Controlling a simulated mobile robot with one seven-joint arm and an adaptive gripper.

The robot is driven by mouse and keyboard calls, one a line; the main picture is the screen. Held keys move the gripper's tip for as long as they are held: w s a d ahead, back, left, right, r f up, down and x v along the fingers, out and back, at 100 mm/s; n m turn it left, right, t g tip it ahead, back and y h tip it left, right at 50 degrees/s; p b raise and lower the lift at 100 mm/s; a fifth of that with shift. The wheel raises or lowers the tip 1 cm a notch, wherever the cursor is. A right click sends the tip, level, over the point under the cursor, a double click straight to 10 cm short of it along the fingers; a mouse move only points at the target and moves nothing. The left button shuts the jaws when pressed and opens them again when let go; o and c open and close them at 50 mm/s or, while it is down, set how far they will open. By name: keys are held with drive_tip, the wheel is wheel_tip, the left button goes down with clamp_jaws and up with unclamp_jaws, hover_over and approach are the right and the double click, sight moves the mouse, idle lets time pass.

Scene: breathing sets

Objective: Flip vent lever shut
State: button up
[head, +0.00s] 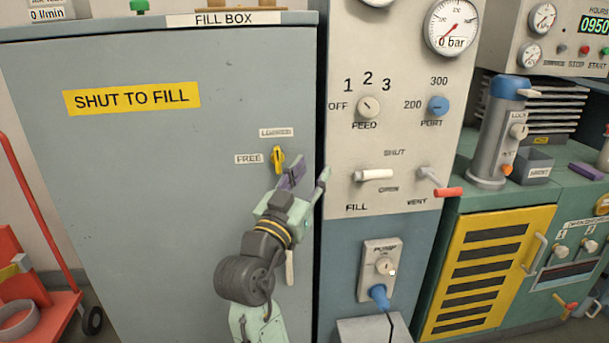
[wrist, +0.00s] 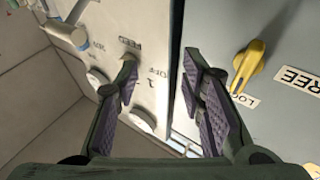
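The vent lever (head: 447,192) is on the white panel in the head view, above the word VENT. Its red grip points right and slightly down from a grey pivot, nearer the OPEN level than SHUT. My gripper (head: 307,178) is in front of the fill box's right edge, left of the panel and well apart from the lever. Its fingers are spread with nothing between them, as the wrist view (wrist: 160,90) also shows. I cannot pick out the vent lever for sure in the wrist view.
The white fill lever (head: 376,174) lies between my gripper and the vent lever. A yellow latch (head: 278,160) on the fill box (head: 130,200) is close to my fingers. The feed knob (head: 368,107) and blue port knob (head: 438,106) are above. A grey cylinder (head: 498,135) stands right.

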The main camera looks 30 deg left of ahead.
drive_tip(key=shift+s+a+r+y, duration=0.3)
drive_tip(key=shift+a+r+y, duration=0.05)
drive_tip(key=shift+a+y, duration=0.1)
drive_tip(key=shift+c, duration=0.5)
